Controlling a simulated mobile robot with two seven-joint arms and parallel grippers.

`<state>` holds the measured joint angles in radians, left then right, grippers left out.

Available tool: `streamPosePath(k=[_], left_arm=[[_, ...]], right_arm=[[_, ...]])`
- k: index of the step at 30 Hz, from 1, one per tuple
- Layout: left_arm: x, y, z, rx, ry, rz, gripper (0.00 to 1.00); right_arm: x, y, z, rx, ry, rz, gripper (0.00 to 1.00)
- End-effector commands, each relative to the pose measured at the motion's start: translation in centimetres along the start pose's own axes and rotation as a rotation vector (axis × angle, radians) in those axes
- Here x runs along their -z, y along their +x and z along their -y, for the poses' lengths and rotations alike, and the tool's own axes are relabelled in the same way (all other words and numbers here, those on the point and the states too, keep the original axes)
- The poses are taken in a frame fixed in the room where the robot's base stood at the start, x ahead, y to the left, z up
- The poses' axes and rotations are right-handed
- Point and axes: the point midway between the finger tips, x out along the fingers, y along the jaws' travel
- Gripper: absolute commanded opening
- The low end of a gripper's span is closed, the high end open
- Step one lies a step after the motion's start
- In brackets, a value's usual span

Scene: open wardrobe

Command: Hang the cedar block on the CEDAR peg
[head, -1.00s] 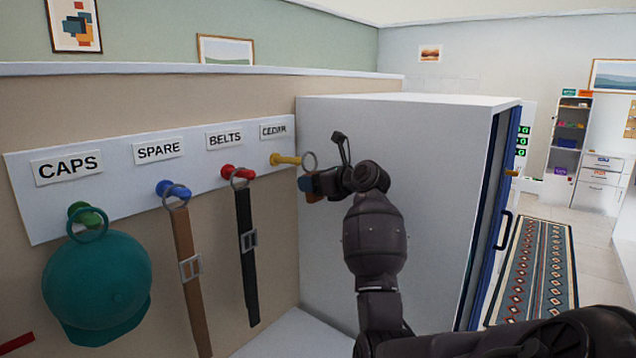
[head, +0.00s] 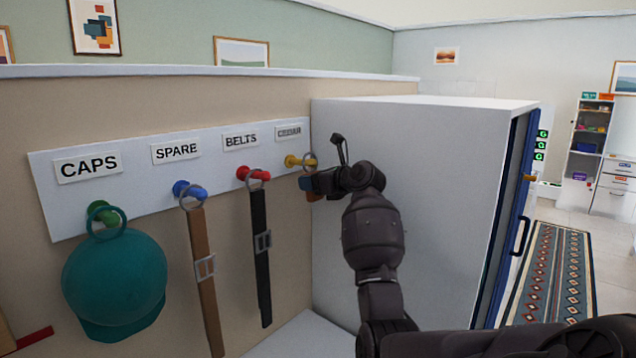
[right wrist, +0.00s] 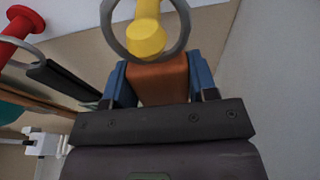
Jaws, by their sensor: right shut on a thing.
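The orange-brown cedar block (right wrist: 160,84) is between the blue fingertips of my right gripper (head: 308,185), which is shut on it. It also shows as a small brown patch in the head view (head: 313,196). The block's grey metal ring (head: 310,154) stands up from it at the yellow CEDAR peg (head: 292,161). In the right wrist view the peg's round end (right wrist: 146,39) shows inside the ring (right wrist: 182,38). The ring overlaps the peg's outer end; I cannot tell how far the peg passes through. My left gripper is not in view.
The white peg board (head: 55,215) also holds a teal cap (head: 115,275) on the green peg, a brown belt (head: 203,240) on the blue peg and a black belt (head: 261,220) on the red peg. A white side panel (head: 420,170) stands close to my right arm.

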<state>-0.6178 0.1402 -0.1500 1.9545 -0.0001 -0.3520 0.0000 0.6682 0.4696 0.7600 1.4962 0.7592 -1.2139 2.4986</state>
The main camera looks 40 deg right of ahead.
Motion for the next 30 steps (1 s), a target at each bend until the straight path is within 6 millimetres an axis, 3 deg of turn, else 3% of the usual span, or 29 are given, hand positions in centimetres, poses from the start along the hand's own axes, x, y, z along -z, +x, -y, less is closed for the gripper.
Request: streamPosePath(k=[16,30], left_arm=[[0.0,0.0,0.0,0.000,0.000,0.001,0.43],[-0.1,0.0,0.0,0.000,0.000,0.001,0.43]], right_arm=[[0.2,2.4,0.0,-0.001,0.001,-0.001,0.29],[0.6,2.9,0.0,0.000,0.000,0.000,0.29]])
